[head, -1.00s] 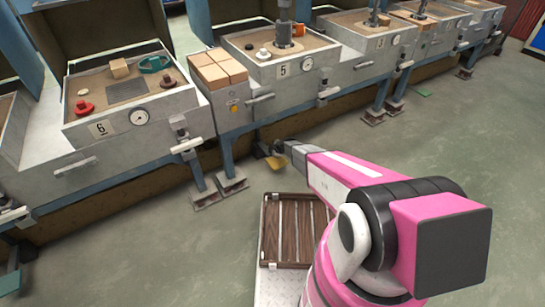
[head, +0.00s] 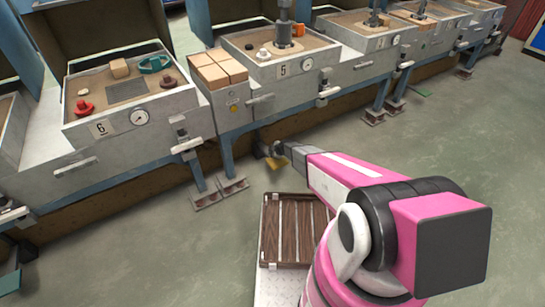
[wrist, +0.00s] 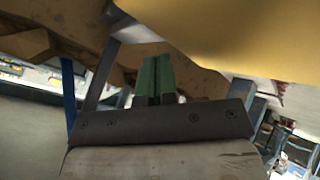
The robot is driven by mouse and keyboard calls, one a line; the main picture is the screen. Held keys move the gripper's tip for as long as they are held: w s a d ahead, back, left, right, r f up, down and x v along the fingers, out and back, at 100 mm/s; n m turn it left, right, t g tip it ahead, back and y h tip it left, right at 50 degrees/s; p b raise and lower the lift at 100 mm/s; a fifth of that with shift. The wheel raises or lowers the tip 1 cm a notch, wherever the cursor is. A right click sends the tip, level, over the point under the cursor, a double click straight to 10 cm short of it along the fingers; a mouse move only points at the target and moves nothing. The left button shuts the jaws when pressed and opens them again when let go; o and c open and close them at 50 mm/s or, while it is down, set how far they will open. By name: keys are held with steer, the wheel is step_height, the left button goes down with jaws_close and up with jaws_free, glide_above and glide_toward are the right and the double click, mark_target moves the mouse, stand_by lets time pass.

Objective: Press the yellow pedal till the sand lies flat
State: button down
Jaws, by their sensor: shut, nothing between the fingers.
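The yellow pedal (head: 276,163) is a small plate low under station 5 in the head view. A large blurred yellow surface (wrist: 240,32), which looks like the pedal close up, fills the top right of the wrist view. My gripper (wrist: 155,78) is shut and empty, its two greenish fingers side by side below and left of that surface. In the head view, my gripper (head: 270,151) is small and dark beside the pedal. I cannot tell whether they touch. Sand (head: 262,46) shows in the station 5 box, around a grey column and small parts.
Station 6 (head: 128,95) stands to the left, with loose parts on its sand. Tan blocks (head: 218,69) sit on the cabinet beside station 5. Bench feet (head: 232,186) stand near my arm. A slatted wooden panel (head: 295,230) is below it. The floor on the right is clear.

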steer(key=shift+s+d+f, duration=0.1)
steer(key=shift+s+f, duration=0.05)
steer(key=shift+f, duration=1.1)
steer(key=shift+s+d+f, duration=0.1)
steer(key=shift+f, duration=1.1)
stand_by(2.4)
steer(key=shift+r, duration=0.1)
steer(key=shift+a+r, duration=0.1)
steer(key=shift+r, duration=2.25)
steer(key=shift+w+r, duration=0.15)
steer(key=shift+r, duration=0.3)
steer(key=shift+w+a+r, duration=0.15)
steer(key=shift+r, duration=2.35)
